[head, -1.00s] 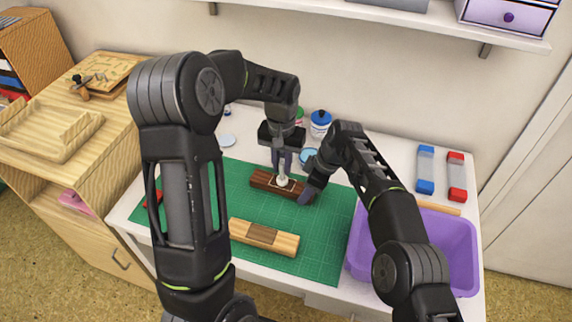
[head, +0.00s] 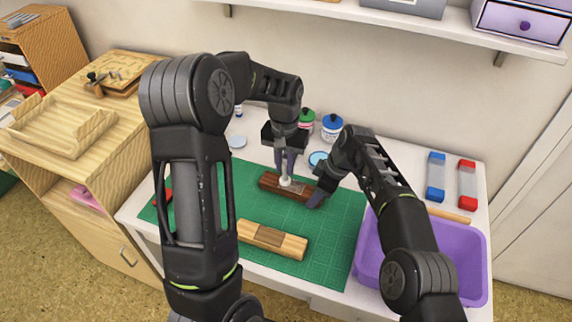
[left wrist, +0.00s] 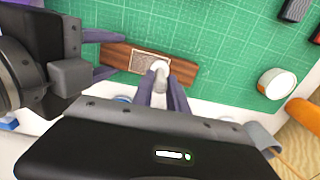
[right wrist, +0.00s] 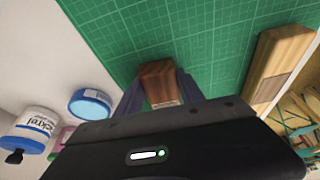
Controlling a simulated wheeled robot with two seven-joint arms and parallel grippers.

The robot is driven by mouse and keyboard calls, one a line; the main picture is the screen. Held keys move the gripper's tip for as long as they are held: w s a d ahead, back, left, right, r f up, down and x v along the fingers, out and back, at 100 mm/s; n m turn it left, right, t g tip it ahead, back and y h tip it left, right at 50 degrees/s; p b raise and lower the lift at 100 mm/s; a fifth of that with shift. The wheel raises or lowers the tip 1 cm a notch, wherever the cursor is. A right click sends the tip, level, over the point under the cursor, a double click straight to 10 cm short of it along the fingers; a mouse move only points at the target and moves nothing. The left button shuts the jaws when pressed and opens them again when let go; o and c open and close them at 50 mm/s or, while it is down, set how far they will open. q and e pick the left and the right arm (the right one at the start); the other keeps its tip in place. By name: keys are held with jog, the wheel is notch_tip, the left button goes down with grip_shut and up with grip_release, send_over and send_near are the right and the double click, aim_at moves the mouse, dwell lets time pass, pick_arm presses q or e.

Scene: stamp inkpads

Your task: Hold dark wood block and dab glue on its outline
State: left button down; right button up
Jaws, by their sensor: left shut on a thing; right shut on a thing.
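The dark wood block (head: 270,184) lies on the green cutting mat (head: 335,235). In the left wrist view the dark block (left wrist: 118,54) has a grainy rectangle with a pale outline on its top. My right gripper (head: 316,196) is shut on the block's right end, seen close in the right wrist view (right wrist: 160,85). My left gripper (head: 286,176) is shut on a white dabber (left wrist: 159,68), held upright with its white tip at the block's top, by one edge of the outline. Whether the tip touches the wood I cannot tell.
A light wood block with a darker middle (head: 290,244) lies nearer on the mat. A purple bin (head: 475,250) stands at the right. Blue-lidded jar (head: 332,127), a green-lidded jar (head: 307,118) and blue-rimmed dish (head: 318,158) stand behind. Blue (head: 436,177) and red (head: 467,184) pieces lie back right.

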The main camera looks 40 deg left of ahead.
pick_arm(q)
jog(key=shift+w+d+r, duration=0.1)
jog(key=shift+w+d, duration=0.2)
jog(key=shift+d, duration=0.75)
jog(key=shift+w+d, duration=0.25)
jog(key=shift+d, duration=0.8)
jog(key=shift+a, duration=0.15)
jog(key=shift+s+a, duration=0.2)
jog(key=shift+a, duration=0.5)
jog(key=shift+s+a, duration=0.2)
jog(key=shift+a, duration=0.45)
jog(key=shift+s+a, duration=0.2)
jog(key=shift+a, duration=0.5)
jog(key=shift+r, duration=2.45)
jog(key=shift+f, duration=0.1)
jog(key=shift+f, duration=1.7)
jog(key=shift+f, duration=0.75)
